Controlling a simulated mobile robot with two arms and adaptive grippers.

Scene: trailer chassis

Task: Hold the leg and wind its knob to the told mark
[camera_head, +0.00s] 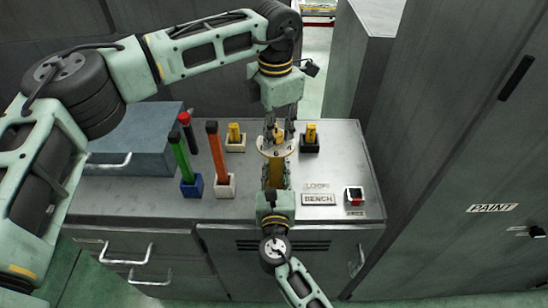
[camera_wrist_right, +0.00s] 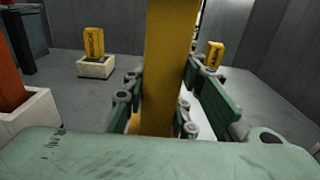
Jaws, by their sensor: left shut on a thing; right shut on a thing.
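In the right wrist view the leg (camera_wrist_right: 168,60) runs up between the fingers. My right gripper (camera_wrist_right: 165,105) is shut on the leg, its fingers on both sides. My left gripper (camera_head: 278,130) points down from above and is shut on the knob at the leg's top. The fingers mostly hide the knob.
The bench (camera_head: 130,200) holds a green stick (camera_head: 180,155), an orange stick (camera_head: 216,150), and yellow blocks in a white holder (camera_head: 235,146) and a black holder (camera_head: 309,147). A blue-grey box (camera_head: 130,140) stands left.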

